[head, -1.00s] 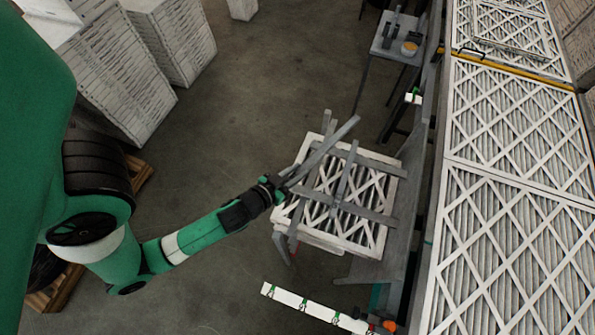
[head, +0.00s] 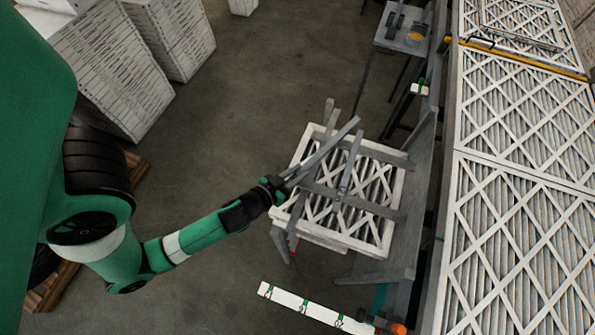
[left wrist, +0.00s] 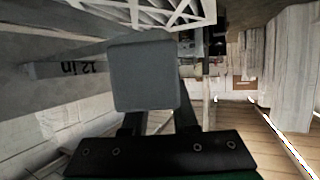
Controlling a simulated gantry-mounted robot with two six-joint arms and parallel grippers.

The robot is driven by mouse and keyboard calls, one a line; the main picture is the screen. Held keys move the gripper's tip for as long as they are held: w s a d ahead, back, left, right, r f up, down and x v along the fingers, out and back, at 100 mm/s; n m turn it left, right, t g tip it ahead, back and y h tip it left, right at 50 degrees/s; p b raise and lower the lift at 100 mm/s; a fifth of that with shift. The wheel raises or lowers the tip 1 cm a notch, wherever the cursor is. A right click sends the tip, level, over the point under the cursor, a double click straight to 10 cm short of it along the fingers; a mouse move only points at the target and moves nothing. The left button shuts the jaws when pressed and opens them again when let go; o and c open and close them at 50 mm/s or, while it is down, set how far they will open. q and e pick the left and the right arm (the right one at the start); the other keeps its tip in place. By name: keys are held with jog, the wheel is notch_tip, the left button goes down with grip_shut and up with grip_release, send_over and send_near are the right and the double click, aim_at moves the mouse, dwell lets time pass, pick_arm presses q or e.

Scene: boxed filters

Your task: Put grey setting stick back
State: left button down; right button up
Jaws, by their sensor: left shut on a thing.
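My left gripper (head: 277,184) is shut on a grey stick (head: 325,147). The stick slants up and right from the jaws, over the near-left side of a framed filter (head: 381,228). Whether it touches the filter or the bars there, I cannot tell. In the left wrist view a plain grey block-like end of the stick (left wrist: 145,75) fills the middle, between the dark fingers. Other grey bars (head: 350,165) cross the filter's lattice face. My right gripper is not in view.
The filter rests on a grey stand (head: 380,272). A long row of filters (head: 525,225) runs along the right. A white strip with green marks (head: 310,308) is at the bottom. A small table (head: 402,32) stands at the back. Open floor (head: 270,85) lies left of the stand.

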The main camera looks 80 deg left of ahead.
pick_arm(q)
jog(key=shift+f+b, duration=0.55)
jog(key=shift+b, duration=0.05)
pick_arm(e)
jog(key=shift+f, duration=0.55)
pick_arm(q)
jog(key=c, duration=0.6)
grip_release()
pick_arm(e)
jog(key=shift+r, duration=0.1)
